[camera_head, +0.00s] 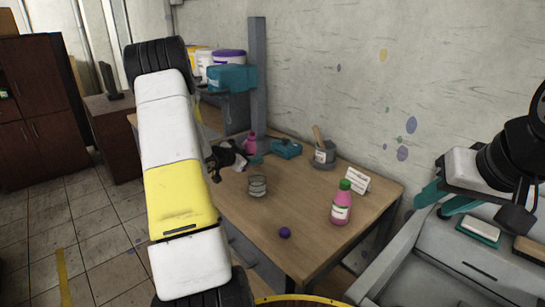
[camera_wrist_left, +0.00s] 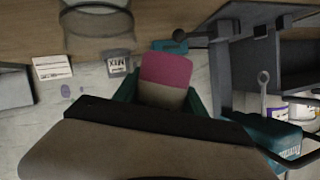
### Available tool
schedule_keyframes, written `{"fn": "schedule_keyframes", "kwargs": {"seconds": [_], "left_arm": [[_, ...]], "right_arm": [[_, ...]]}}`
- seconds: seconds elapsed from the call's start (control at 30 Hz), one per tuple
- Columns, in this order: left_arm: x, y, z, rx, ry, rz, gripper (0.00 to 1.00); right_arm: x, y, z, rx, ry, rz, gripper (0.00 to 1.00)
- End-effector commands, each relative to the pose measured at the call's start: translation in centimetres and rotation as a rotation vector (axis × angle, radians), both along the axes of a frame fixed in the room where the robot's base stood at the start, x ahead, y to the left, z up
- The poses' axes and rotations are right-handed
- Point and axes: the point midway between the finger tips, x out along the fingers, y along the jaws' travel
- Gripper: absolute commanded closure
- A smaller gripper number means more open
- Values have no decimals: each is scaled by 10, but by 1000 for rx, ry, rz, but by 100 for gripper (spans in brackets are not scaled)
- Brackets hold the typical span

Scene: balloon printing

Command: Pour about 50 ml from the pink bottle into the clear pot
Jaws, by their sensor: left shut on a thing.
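My left gripper (camera_head: 240,159) is shut on a pink bottle (camera_head: 250,144) over the back left of the table. In the left wrist view, this pink bottle (camera_wrist_left: 166,70) sits between the teal fingers; its lower part is hidden. In the head view it looks about upright. The clear pot (camera_head: 257,188) stands on the table, in front of this gripper and apart from it; it also shows at the top of the left wrist view (camera_wrist_left: 97,22). A second pink bottle (camera_head: 341,208), with a green cap, stands at the table's right. My right gripper (camera_head: 433,204) is open and empty, off the table's right side.
A purple ball (camera_head: 284,232) lies near the table's front edge. A grey pot with tools (camera_head: 325,155), a white card (camera_head: 355,179) and a teal item (camera_head: 286,149) stand along the wall side. A grey post with a shelf carrying tubs (camera_head: 228,58) rises behind. Bare wood surrounds the clear pot.

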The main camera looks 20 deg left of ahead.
Motion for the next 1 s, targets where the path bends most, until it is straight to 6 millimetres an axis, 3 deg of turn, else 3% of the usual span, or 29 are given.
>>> {"fn": "schedule_keyframes", "kwargs": {"seconds": [0.37,1.0], "left_arm": [[16,33,1,394,-185,-1,100],[18,38,2,468,-223,0,100]], "right_arm": [[0,0,0,0,0,0,64],[0,0,0,0,0,0,64]]}}
